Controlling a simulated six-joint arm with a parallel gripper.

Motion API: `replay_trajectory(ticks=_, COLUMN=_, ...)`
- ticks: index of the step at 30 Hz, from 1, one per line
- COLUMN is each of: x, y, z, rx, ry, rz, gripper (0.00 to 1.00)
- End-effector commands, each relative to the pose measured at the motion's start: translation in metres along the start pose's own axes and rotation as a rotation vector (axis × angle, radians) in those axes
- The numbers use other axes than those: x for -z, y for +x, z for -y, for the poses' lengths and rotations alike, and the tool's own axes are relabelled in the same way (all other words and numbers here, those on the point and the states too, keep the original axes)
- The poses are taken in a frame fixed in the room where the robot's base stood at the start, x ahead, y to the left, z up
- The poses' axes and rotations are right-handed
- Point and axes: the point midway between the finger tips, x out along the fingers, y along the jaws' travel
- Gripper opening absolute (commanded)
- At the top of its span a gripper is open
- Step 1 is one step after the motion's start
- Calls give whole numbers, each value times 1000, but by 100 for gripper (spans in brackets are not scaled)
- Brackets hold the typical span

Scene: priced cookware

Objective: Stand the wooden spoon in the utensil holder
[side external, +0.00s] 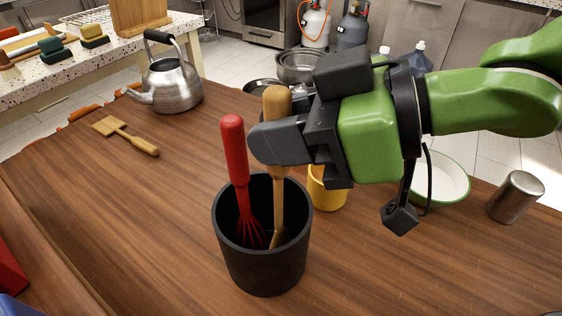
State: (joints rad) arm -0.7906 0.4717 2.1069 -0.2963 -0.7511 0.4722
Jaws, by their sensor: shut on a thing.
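The wooden spoon (278,205) is upright with a slight tilt. My gripper (270,148) is shut on the upper part of the spoon, above the holder's rim. A finger hides part of the spoon there. A red whisk (235,160) also stands in the holder, left of the spoon, with its wires down. I cannot tell whether the spoon's lower end touches the holder's floor.
A wooden spatula (125,135) lies at the left, with a steel kettle (172,85) behind it. A yellow cup (327,188) stands close behind the holder. A white bowl (445,183) and a metal cup (515,197) are to the right.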

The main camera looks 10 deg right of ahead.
Motion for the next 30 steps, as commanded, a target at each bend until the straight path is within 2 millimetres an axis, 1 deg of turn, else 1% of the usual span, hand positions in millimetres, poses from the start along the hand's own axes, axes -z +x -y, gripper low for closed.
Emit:
replay_trajectory(ticks=4, x=-22, y=9, z=0, rx=0, ry=2, rz=8, gripper=0)
replay_trajectory(ticks=6, x=-31, y=13, z=0, rx=1, ry=1, rz=6, gripper=0)
replay_trajectory(ticks=8, x=-36, y=15, z=0, rx=0, ry=1, rz=4, gripper=0)
replay_trajectory(ticks=20, x=-40, y=17, z=0, rx=0, ry=0, rz=1, gripper=0)
replay_trajectory(ticks=21, x=-41, y=17, z=0, rx=0, ry=-1, rz=1, gripper=25)
replay_trajectory(ticks=23, x=-40, y=17, z=0, rx=0, ry=-1, rz=1, gripper=38)
replay_trajectory(ticks=24, x=-40, y=17, z=0, rx=0, ry=-1, rz=1, gripper=48)
replay_trajectory(ticks=30, x=-40, y=17, z=0, rx=0, ry=0, rz=1, gripper=48)
